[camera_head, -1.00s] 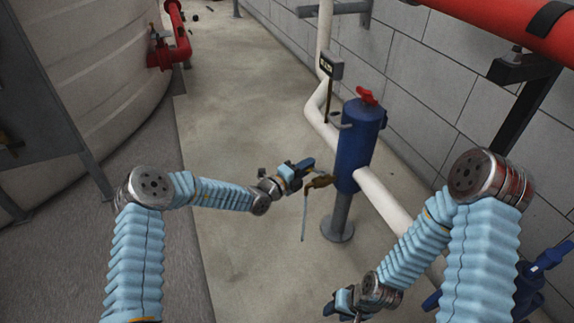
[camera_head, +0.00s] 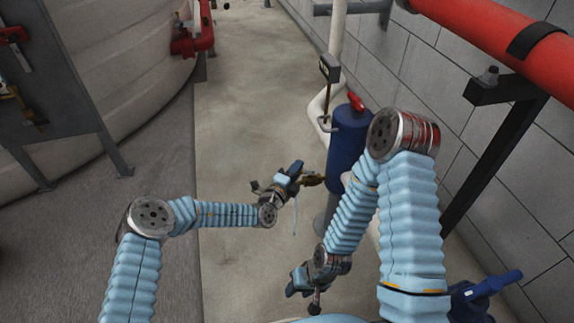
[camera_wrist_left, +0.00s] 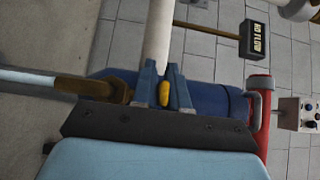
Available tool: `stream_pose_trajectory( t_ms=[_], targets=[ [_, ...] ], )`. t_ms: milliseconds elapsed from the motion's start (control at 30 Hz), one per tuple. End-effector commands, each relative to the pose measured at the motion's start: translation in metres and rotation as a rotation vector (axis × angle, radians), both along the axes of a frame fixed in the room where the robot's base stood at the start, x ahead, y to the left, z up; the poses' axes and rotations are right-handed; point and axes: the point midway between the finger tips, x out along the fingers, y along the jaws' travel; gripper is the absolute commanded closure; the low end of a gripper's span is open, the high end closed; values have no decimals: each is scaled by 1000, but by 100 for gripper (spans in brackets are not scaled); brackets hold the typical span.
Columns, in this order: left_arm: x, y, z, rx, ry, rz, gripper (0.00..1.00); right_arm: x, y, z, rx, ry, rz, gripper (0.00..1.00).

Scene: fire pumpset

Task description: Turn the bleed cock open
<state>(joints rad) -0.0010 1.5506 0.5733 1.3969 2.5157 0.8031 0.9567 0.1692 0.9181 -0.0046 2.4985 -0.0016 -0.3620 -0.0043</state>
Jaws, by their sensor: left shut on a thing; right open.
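The blue cylinder (camera_head: 346,150) with a red handle (camera_head: 355,103) on top stands on a grey post by the white pipe. The brass bleed cock (camera_head: 313,180) sticks out of its left side. It also shows in the left wrist view (camera_wrist_left: 92,88), with a thin pale blue tube or stream (camera_wrist_left: 28,76) at its end. My left gripper (camera_head: 298,172) is at the cock, shut on its small yellow handle (camera_wrist_left: 164,94), which shows between the fingers. The cock body is partly hidden by the gripper. My right gripper (camera_head: 304,290) is open and empty, low in front of the cylinder.
A "NO FLOW" sign box (camera_wrist_left: 254,39) is on the white pipe (camera_wrist_left: 160,30) behind the cylinder. A red pipe (camera_head: 500,35) on a black bracket runs along the block wall at right. A large pale tank (camera_head: 120,60) stands at left. The floor between is clear.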

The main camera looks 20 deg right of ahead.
Motion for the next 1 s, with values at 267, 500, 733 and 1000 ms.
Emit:
stream_pose_trajectory(
  t_ms=[267, 500, 733, 1000],
  targets=[
    [-1, -2, 3, -3, -6, 2, 100, 0, 0, 2, 0, 0, 0, 57],
    [-1, -2, 3, -3, -4, 1, 79, 0, 0, 2, 0, 0, 0, 57],
    [-2, -2, 1, -1, -2, 0, 66, 0, 0, 1, 0, 0, 0, 57],
    [-9, 6, 1, 1, 1, 0, 66, 0, 1, 4, 0, 0, 1, 57]
  ],
)
